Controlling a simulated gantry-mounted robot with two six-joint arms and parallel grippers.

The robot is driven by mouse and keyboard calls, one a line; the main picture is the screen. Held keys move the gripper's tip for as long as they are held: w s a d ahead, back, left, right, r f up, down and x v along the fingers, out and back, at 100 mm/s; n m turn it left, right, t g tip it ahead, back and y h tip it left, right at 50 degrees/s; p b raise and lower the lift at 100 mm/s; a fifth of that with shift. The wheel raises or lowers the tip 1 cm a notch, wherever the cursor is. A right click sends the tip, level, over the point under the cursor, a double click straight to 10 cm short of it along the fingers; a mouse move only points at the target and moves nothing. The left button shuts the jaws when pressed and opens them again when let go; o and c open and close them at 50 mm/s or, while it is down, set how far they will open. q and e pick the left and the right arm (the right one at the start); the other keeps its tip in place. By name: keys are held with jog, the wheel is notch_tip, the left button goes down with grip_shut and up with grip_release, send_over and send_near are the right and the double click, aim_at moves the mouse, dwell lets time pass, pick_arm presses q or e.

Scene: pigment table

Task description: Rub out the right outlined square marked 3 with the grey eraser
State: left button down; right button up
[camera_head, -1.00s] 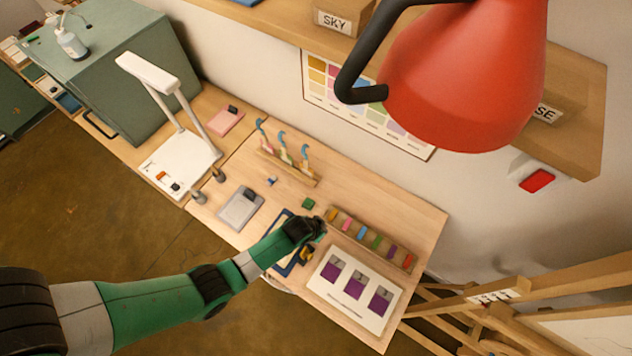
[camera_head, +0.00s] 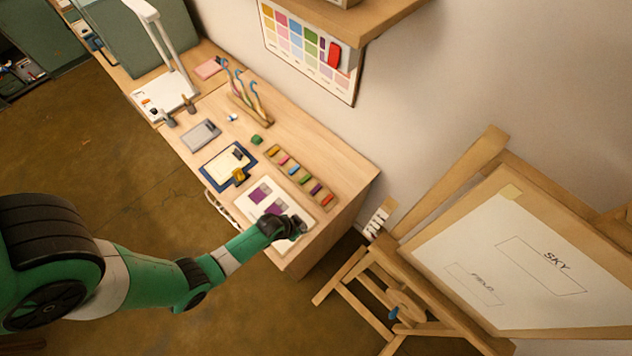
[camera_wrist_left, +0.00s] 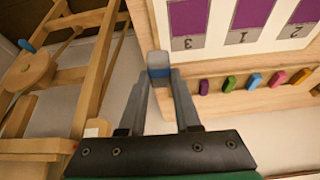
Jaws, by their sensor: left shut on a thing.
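The white sheet (camera_head: 250,205) with purple squares lies at the table's right end. The square marked 3 (camera_wrist_left: 187,18) is purple with a grey strip bearing the number; in the left wrist view it is leftmost, beside squares 1 (camera_wrist_left: 243,20) and 2 (camera_wrist_left: 298,12). In the head view my gripper hides it. My left gripper (camera_head: 296,228) is at the sheet's right end. In the left wrist view its fingers are shut on a small grey block with a blue band, the eraser (camera_wrist_left: 158,66), beside the sheet's corner near square 3. Contact with the table cannot be told. My right gripper is out of view.
A wooden rack of coloured blocks (camera_head: 312,186) runs along the sheet's wall side. A dark blue tray (camera_head: 209,173) holds a pale sheet and a yellow item. An easel (camera_head: 415,236) stands right, past the table's edge.

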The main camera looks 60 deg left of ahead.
pick_arm(q)
jog(key=shift+s+f, duration=0.4)
jog(key=shift+s, duration=0.25)
jog(key=shift+n, duration=0.3)
jog(key=f+b, duration=0.1)
jog(key=a+f+b, duration=0.1)
jog(key=f+b, duration=0.3)
jog(key=shift+s+a+f, duration=0.1)
jog(key=shift+s+a, duration=0.2)
jog(key=shift+s, duration=0.05)
jog(key=shift+f+b, duration=0.9)
jog(key=shift+a, duration=0.1)
jog(key=shift+s+a+r, duration=0.1)
jog(key=shift+s+a, duration=0.15)
jog(key=shift+a, duration=0.4)
jog(key=shift+s+a, duration=0.25)
jog(key=shift+a, duration=0.35)
